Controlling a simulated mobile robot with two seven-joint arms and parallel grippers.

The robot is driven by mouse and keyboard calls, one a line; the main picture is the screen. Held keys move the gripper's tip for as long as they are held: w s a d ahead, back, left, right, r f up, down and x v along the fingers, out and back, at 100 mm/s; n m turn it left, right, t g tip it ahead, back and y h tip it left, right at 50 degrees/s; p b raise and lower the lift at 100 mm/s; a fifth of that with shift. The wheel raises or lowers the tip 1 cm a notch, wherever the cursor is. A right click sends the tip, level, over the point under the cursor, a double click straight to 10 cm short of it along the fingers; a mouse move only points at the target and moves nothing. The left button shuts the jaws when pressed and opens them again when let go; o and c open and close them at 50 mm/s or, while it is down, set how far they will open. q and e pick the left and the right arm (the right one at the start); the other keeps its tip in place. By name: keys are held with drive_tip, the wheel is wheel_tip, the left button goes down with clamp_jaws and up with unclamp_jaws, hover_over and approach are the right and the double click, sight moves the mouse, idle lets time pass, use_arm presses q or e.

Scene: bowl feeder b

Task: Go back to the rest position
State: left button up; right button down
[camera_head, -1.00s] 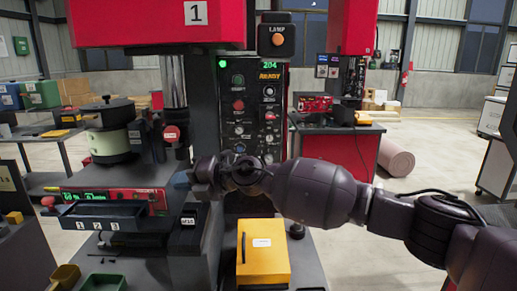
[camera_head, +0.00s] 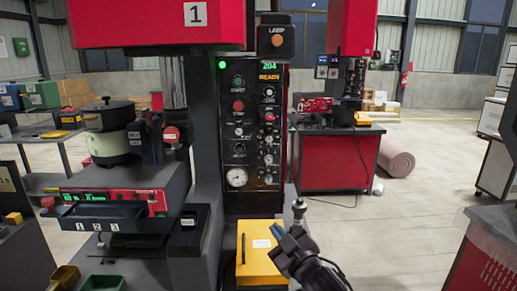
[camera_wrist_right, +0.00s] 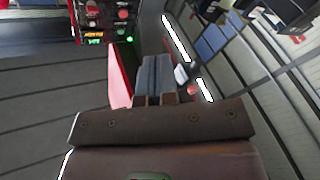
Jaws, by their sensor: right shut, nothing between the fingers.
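Most of my right arm is below the frame. My left gripper is not in either view.
The red press marked 1 (camera_head: 155,25) fills the left, with a feeder bowl (camera_head: 108,115) and a small drawer (camera_head: 110,212). A red-sided bench (camera_head: 335,160) and a rolled mat (camera_head: 396,160) stand further back.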

drive_tip(key=s+d+f+m+g+h, duration=0.2)
drive_tip(key=s+d+f+m+h, duration=0.3)
drive_tip(key=s+d+f, duration=0.6)
drive_tip(key=s+d+f+m+g+h, duration=0.3)
drive_tip(key=s+d+f, duration=0.9)
drive_tip(key=s+f, duration=0.5)
drive_tip(key=m+h, duration=0.1)
drive_tip(key=m, duration=0.1)
drive_tip(key=shift+s+f+m+h, duration=0.15)
drive_tip(key=shift+f+m+h, duration=0.1)
drive_tip(key=shift+m+h, duration=0.15)
